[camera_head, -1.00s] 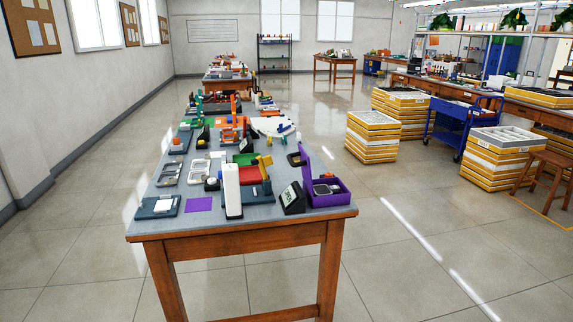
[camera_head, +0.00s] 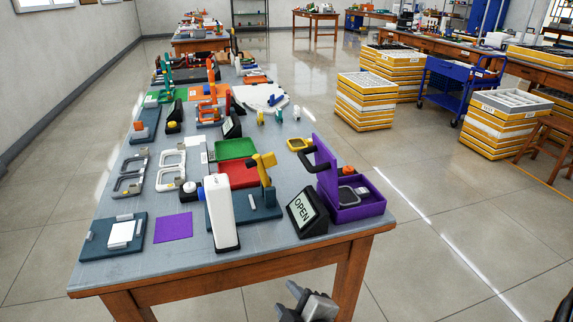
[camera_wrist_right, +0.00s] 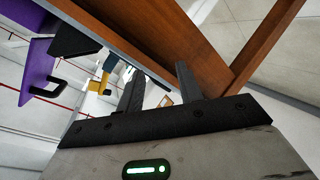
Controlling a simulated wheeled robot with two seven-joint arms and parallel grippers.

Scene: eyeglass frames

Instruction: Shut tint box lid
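In the right wrist view a purple panel (camera_wrist_right: 37,72) with a black handle shows at the left. My right gripper (camera_head: 306,296) is low in front of the table edge, apart from the box. The right wrist view shows its two fingers (camera_wrist_right: 158,70) spread with nothing between them. My left gripper is not in view.
A black display (camera_head: 308,212) reading OPEN stands just left of the box. A white bottle-like block (camera_head: 220,212), a yellow clamp (camera_head: 265,170) and a purple sheet (camera_head: 173,227) lie further left. The wooden table edge (camera_head: 250,262) lies between gripper and box.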

